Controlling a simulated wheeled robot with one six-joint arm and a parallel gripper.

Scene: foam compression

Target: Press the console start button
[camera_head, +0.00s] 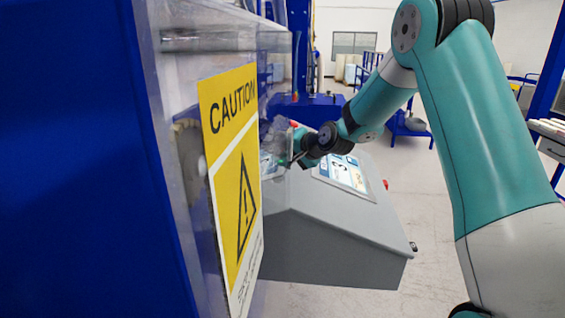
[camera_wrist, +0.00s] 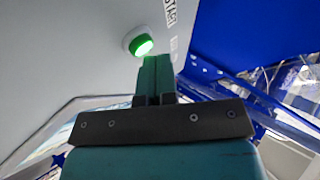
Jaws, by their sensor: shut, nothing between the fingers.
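The start button (camera_wrist: 141,46) is green, lit, and set in a pale ring on the grey console panel in the wrist view. A label reading "START", partly cut off, is beside it (camera_wrist: 170,14). My gripper (camera_wrist: 155,60) is shut and empty, with its fingertips just below the button in the picture; I cannot tell whether they touch it. In the head view the grey console (camera_head: 325,235) stands in the middle, with a lit screen (camera_head: 343,172) on its sloped top. My gripper (camera_head: 283,161) is at its left part there, partly behind the clear guard, and the button is hidden.
A yellow caution sign (camera_head: 232,165) is on the clear guard at the left, close to my gripper. A blue frame (camera_head: 75,160) fills the far left. A red knob (camera_head: 386,184) is at the console's right side.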

